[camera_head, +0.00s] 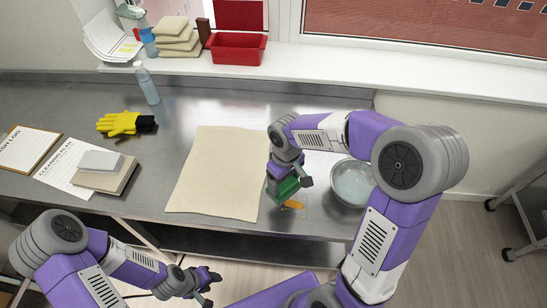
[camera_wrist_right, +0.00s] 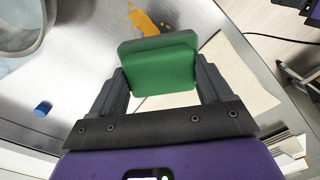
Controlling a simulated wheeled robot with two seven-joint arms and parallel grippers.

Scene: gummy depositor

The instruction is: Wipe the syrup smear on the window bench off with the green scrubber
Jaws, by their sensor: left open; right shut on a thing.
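The green scrubber (camera_head: 287,190) is held between the fingers of my right gripper (camera_head: 284,184), just above or on the bench (camera_head: 232,105); contact cannot be told. The right wrist view also shows the scrubber (camera_wrist_right: 160,66) clamped between both fingers. The orange-brown syrup smear (camera_head: 293,205) lies on the steel bench near its front edge, just beside the scrubber. In the right wrist view the smear (camera_wrist_right: 146,20) shows beyond the scrubber's far edge, with small separate spots. My left gripper (camera_head: 210,288) is open and empty, in front of the bench's front edge.
A beige cloth (camera_head: 215,175) lies left of the scrubber. A metal bowl (camera_head: 351,183) with pale liquid stands right of the smear. A red bin (camera_head: 238,50) is on the sill.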

